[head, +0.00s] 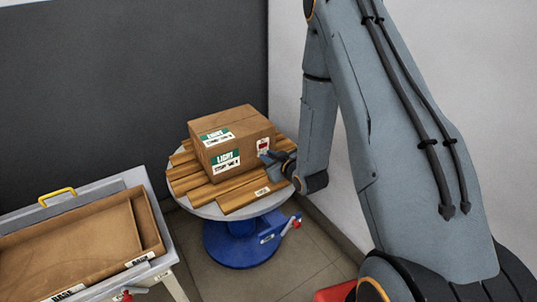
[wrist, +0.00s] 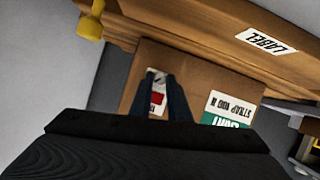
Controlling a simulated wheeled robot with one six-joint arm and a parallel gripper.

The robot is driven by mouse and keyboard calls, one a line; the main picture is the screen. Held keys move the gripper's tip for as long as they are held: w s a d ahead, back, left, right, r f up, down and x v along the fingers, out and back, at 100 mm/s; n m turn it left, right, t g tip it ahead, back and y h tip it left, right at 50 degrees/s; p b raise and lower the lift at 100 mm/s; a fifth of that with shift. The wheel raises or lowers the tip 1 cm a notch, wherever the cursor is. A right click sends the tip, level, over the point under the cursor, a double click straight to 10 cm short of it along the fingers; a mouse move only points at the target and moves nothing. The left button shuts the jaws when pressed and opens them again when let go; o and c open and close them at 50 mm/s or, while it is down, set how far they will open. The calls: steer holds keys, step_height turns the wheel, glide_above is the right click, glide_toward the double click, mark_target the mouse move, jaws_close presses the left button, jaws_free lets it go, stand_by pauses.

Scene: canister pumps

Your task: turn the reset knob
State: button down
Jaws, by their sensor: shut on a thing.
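My gripper (head: 269,158) is beside the right face of a cardboard box (head: 216,158), its fingertips low near a red-and-white label (head: 263,146). In the wrist view, the two dark fingers of my gripper (wrist: 163,74) lie in front of the box (wrist: 192,68), with the red-and-white label (wrist: 157,98) showing between them. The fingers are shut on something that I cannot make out. No knob can be clearly identified as the reset knob. A small red handle (head: 296,221) juts from the blue pedestal under the round table, apart from my gripper.
The box rests on wooden slats (head: 245,195) on a round table (head: 208,210) with a blue pedestal (head: 236,245). A yellow-handled bench (head: 160,230) holds an open cardboard tray (head: 75,232) at left. A wall (head: 290,75) stands close behind my arm.

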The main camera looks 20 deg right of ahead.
steer(key=m+y+p, duration=0.2)
steer(key=m, duration=0.1)
steer(key=shift+d+g, duration=0.25)
steer(key=shift+g, duration=0.05)
steer(key=m+y+p, duration=0.1)
steer(key=m+y, duration=0.1)
steer(key=m, duration=0.1)
steer(key=shift+w+d+f, duration=0.1)
steer(key=shift+f, duration=0.05)
steer(key=shift+y, duration=0.3)
stand_by(0.3)
steer(key=c, duration=1.7)
jaws_free()
steer(key=shift+o, duration=0.2)
steer(key=v, duration=0.7)
steer(key=shift+s+d+r, duration=0.2)
steer(key=shift+s+d, duration=0.05)
steer(key=shift+s, duration=0.05)
